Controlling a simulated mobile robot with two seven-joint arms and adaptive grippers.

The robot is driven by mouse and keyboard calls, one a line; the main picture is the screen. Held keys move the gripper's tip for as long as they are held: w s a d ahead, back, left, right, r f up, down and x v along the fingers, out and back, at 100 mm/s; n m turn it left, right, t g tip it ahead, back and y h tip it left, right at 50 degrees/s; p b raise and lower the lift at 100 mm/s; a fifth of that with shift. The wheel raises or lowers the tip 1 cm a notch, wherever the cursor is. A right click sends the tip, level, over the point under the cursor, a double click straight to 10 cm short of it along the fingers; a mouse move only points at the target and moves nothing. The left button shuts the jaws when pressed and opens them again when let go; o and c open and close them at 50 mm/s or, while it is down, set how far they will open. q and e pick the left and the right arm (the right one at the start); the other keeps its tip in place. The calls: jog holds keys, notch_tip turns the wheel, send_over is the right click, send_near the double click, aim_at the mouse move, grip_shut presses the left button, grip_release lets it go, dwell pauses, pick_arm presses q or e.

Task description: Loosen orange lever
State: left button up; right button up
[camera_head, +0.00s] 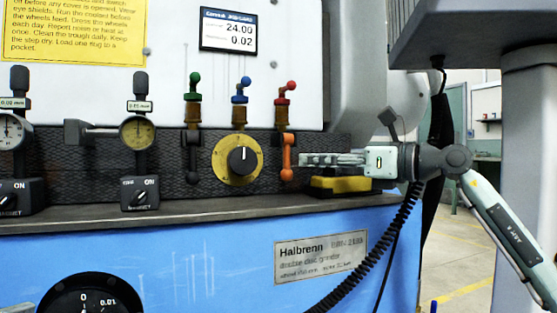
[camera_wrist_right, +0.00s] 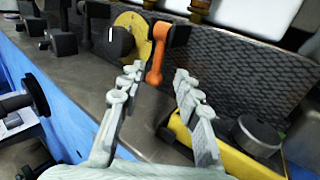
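The orange lever (camera_head: 287,160) hangs down from a dark pivot below the red valve (camera_head: 287,90) on the machine's textured panel. In the right wrist view the orange lever (camera_wrist_right: 157,55) stands ahead of the fingertips, roughly between their lines. My right gripper (camera_head: 303,159) comes in from the right, with its fingertips just right of the lever. In the wrist view the right gripper (camera_wrist_right: 157,72) has its two fingers spread and nothing between them. Whether a finger touches the lever I cannot tell. My left gripper is not seen.
A yellow dial with a black knob (camera_head: 239,160) is left of the lever. A yellow block (camera_head: 338,184) lies on the ledge (camera_head: 200,208) beneath my right gripper. Dial gauges (camera_head: 138,132) and switch boxes (camera_head: 139,194) stand further left. A black coiled cable (camera_head: 398,222) hangs at the right.

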aim_at(287, 168)
jog(key=x, duration=0.7)
jog(key=shift+w+a, duration=0.1)
jog(key=shift+a, duration=0.15)
jog(key=shift+c, duration=0.2)
grip_shut()
